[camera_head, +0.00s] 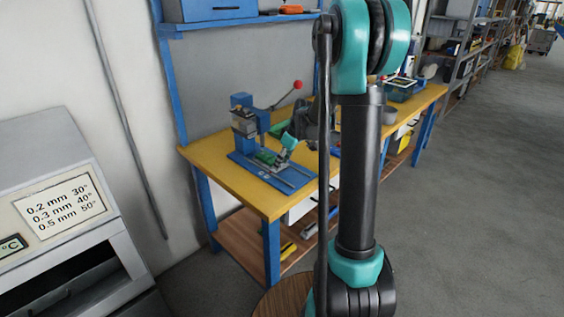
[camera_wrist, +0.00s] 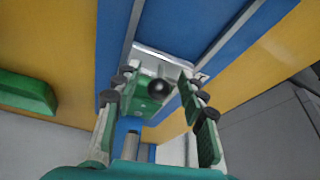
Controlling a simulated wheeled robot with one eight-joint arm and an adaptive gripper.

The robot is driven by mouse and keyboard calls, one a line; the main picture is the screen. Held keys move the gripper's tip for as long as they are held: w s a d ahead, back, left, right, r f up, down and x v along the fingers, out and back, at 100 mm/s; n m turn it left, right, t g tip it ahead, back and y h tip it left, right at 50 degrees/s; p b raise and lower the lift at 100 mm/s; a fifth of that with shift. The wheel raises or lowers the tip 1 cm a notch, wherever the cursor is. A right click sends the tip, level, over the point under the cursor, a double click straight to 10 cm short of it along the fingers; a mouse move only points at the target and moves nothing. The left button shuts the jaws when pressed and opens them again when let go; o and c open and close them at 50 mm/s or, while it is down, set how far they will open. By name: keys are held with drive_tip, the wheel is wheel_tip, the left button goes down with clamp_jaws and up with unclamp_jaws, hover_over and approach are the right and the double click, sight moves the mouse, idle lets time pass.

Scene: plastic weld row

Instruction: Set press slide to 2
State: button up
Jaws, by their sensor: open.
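The blue press (camera_head: 243,122) stands on the yellow workbench, with a lever ending in a red ball. Its blue base (camera_head: 284,177) has pale rails running toward the front. In the wrist view, the slide shows as a pale metal plate (camera_wrist: 163,57) between the rails on the blue base, with a green part below it. A black ball knob (camera_wrist: 158,90) shows in front of the green part. My gripper (camera_wrist: 158,78) is open, with one finger on each side of the knob; I see gaps on both sides. Any slide scale numbers are not readable.
The yellow workbench (camera_head: 215,162) has bare room left of the press. A green object (camera_wrist: 27,95) lies at the left in the wrist view. A grey machine (camera_head: 50,215) with a printed label stands at the left. My arm hides part of the bench.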

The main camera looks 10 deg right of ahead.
sight(275, 160)
clamp_jaws()
idle(0.3)
drive_tip(key=shift+w+a+r, duration=0.1)
drive_tip(key=shift+w+a, duration=0.45)
drive_tip(key=shift+w, duration=0.2)
drive_tip(key=shift+w+a, duration=0.5)
drive_tip(key=shift+w, duration=0.25)
unclamp_jaws()
drive_tip(key=shift+s, duration=0.1)
